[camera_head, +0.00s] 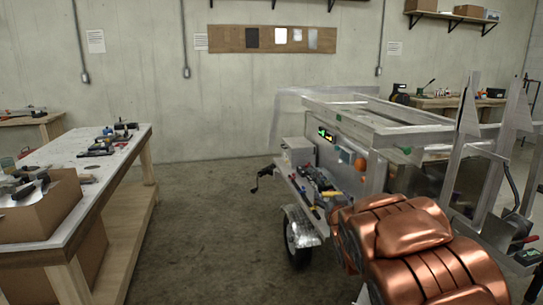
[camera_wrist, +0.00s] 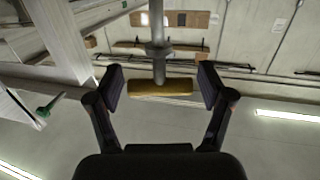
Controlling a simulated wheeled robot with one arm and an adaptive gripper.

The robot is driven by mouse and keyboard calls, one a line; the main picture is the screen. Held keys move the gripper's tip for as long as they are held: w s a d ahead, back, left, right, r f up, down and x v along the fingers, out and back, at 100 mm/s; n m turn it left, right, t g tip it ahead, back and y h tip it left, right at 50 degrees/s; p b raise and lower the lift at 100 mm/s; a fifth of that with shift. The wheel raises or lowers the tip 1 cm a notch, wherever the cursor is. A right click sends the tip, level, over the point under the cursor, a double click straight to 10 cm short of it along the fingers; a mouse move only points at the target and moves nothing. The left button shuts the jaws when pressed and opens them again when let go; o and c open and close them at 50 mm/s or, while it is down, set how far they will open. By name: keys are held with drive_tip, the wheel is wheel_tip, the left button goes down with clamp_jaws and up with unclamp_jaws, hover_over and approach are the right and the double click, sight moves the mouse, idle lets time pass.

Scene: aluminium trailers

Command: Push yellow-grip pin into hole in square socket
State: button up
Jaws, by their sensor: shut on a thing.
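In the wrist view, the pin has a yellow grip (camera_wrist: 160,88) lying crosswise between the two fingers of my gripper (camera_wrist: 160,84). Its grey shaft (camera_wrist: 158,66) runs from the middle of the grip toward the top of the picture, with a wider collar partway along. My gripper is shut on the grip by its ends. I cannot pick out the square socket or its hole in either view, and cannot tell whether the shaft tip touches anything. In the head view, my copper-coloured arm covers the lower right, and the gripper and pin are not visible.
An aluminium trailer (camera_head: 375,128) stands right of centre, with tools on its side shelf (camera_head: 308,190). Upright metal posts (camera_head: 465,145) stand at the right. A workbench (camera_head: 110,160) with tools is at left. Floor between is clear. In the wrist view, a pale metal post (camera_wrist: 58,35) is close at left.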

drive_tip(key=shift+r+p, duration=1.3)
drive_tip(key=shift+r, duration=0.5)
drive_tip(key=d+f+n+y+b, duration=0.1)
drive_tip(key=d+f+y+b, duration=0.1)
drive_tip(key=d+f+b, duration=1.25)
drive_tip(key=s+d+f+y+b, duration=0.1)
drive_tip(key=s+d+f+b, duration=0.3)
drive_tip(key=d+f, duration=0.3)
drive_tip(key=s+d+f+n+y+b, duration=0.1)
drive_tip(key=s+d+f+b, duration=0.3)
drive_tip(key=d+f+b, duration=0.2)
drive_tip(key=shift+d+f+n, duration=0.3)
drive_tip(key=shift+d+f, duration=0.1)
drive_tip(key=shift+s+f, duration=0.1)
wheel_tip(320, 180, down, 9)
drive_tip(key=b, duration=0.1)
drive_tip(key=shift+f, duration=0.2)
